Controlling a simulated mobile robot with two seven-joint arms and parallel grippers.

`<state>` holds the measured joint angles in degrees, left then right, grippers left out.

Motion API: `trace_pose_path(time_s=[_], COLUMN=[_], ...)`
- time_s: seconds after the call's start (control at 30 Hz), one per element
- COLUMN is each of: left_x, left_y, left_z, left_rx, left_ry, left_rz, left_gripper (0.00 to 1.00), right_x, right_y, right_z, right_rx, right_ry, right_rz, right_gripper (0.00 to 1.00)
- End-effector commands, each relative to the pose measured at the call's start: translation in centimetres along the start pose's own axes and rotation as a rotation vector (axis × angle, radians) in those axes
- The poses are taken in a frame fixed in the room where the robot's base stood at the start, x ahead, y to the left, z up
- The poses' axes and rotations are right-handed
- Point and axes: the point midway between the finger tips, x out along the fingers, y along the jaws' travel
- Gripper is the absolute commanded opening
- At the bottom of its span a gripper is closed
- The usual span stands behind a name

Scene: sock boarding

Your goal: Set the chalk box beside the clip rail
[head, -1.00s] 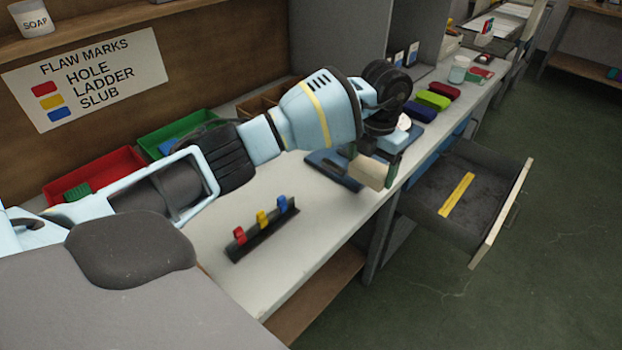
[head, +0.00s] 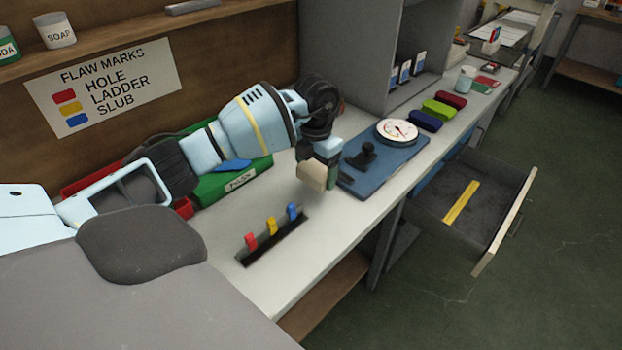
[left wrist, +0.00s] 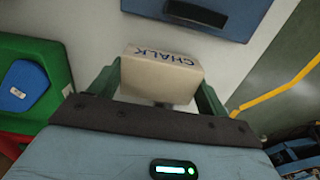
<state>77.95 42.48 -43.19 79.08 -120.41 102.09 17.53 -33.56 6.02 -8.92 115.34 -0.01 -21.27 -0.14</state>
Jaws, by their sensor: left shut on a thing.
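The chalk box (head: 313,176) is a small beige box. My left gripper (head: 324,165) is shut on it and holds it over the bench, just left of the blue board. In the left wrist view the chalk box (left wrist: 160,78) sits between the two green fingers of my left gripper (left wrist: 157,88), with the word CHALK on it. The clip rail (head: 272,238) is a dark bar on the bench with a red, a yellow and a blue clip. It lies nearer to me than the box, and the two are apart. My right gripper does not show.
A blue board (head: 378,172) with a round dial (head: 397,131) lies right of the gripper. A green tray (head: 235,182) stands at the left. An open drawer (head: 479,200) juts out at the right. Bare bench (head: 330,222) lies right of the rail.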

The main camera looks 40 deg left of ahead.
Motion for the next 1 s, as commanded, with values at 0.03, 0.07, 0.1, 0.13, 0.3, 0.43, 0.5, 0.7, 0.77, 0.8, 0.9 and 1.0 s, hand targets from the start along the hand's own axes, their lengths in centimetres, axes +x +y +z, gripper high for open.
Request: trace_pose_path(time_s=[0.03,0.07,0.1,0.13,0.3,0.43,0.5,0.7,0.77,0.8,0.9,1.0], left_x=[0.0,0.0,0.2,0.8,3.2,3.6,3.5,3.9,3.9,3.9,3.9,3.8], left_y=[0.5,0.8,1.1,0.9,0.9,0.9,0.9,0.9,0.9,0.9,0.9,0.9], left_z=[-0.3,-0.5,-0.7,-0.6,-0.5,-0.5,-0.5,-0.5,-0.5,-0.5,-0.5,-0.5], left_rx=[-0.003,-0.004,-0.004,-0.002,-0.001,-0.002,-0.001,-0.001,-0.001,-0.001,-0.002,-0.002], left_ry=[0.0,0.001,0.002,0.004,0.001,0.0,0.0,0.001,0.0,0.0,0.0,0.0], left_rz=[0.001,0.002,0.002,0.0,-0.001,0.0,0.0,0.001,0.001,0.001,0.001,0.001], left_gripper=[0.53,0.53,0.53,0.53,0.53,0.53,0.53,0.53,0.81,0.86,0.99,0.99], right_x=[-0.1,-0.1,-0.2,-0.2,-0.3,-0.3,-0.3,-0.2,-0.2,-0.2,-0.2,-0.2], right_y=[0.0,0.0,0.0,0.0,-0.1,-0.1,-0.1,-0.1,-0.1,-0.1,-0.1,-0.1], right_z=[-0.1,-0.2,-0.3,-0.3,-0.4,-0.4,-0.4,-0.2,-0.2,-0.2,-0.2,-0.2], right_rx=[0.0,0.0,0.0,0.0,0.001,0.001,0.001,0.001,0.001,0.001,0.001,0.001], right_ry=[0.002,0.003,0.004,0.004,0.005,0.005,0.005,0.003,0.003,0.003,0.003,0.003], right_rz=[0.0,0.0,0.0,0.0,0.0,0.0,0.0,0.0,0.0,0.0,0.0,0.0], right_gripper=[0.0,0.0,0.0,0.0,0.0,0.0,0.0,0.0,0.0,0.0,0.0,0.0])
